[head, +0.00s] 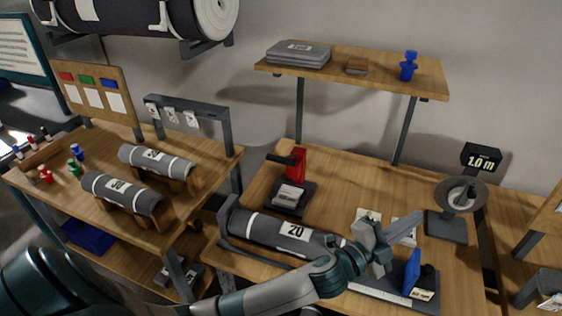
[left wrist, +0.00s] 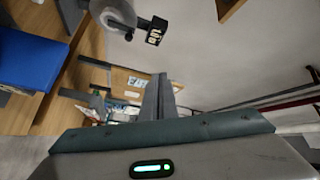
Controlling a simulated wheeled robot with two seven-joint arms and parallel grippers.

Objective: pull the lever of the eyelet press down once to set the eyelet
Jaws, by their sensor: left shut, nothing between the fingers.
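The eyelet press, with its red body (head: 298,164), stands on a dark base (head: 279,206) on the middle workbench. A black arm sticks out to the left from its top, with a tan part just above. A light piece with a label lies on the base in front of the red body. My left gripper (head: 412,227) is well to the right of the press, above the front right of the bench, apart from it. Its fingers are shut and empty, and they also show together in the left wrist view (left wrist: 158,96). The press does not show in the left wrist view. My right gripper is not in view.
A grey roll marked 20 (head: 265,230) lies in a tray in front of the press. A blue upright piece (head: 411,271) stands near my left gripper. A shelf (head: 390,82) overhangs the back.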

